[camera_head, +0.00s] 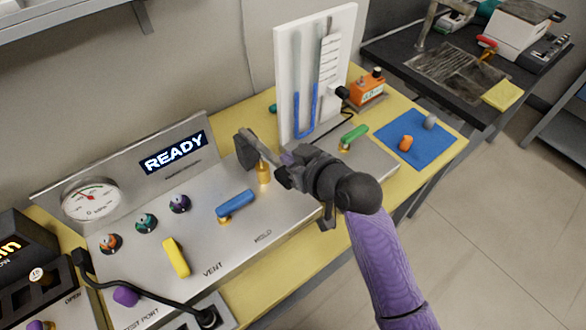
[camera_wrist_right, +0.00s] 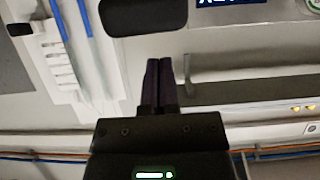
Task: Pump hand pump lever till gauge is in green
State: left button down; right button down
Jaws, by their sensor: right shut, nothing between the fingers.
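The pressure gauge (camera_head: 91,199) is a round white dial at the left of the metal panel. The pump lever has a black grip (camera_head: 245,150) on a grey bar, beside a brass post (camera_head: 263,171). My right gripper (camera_head: 284,165) is just right of the lever, shut and empty. In the right wrist view the closed fingers (camera_wrist_right: 160,80) point at a dark rounded block (camera_wrist_right: 143,16), which looks like the grip, with a gap between. My left gripper is not in view.
A blue handle (camera_head: 236,203), a yellow handle (camera_head: 176,257) and a green handle (camera_head: 354,133) stand on the panel. A white board with blue tubes (camera_head: 287,60) rises behind my gripper. A black cable (camera_head: 150,289) crosses the front left. A sign (camera_head: 173,153) reads READY.

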jog(key=shift+s+d+f, duration=0.1)
jog(key=shift+s+f, duration=0.05)
jog(key=shift+f, duration=0.3)
jog(key=shift+s+d+f, duration=0.1)
jog(key=shift+f, duration=0.3)
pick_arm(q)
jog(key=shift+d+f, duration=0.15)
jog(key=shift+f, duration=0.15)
pick_arm(e)
jog(key=shift+f, duration=0.15)
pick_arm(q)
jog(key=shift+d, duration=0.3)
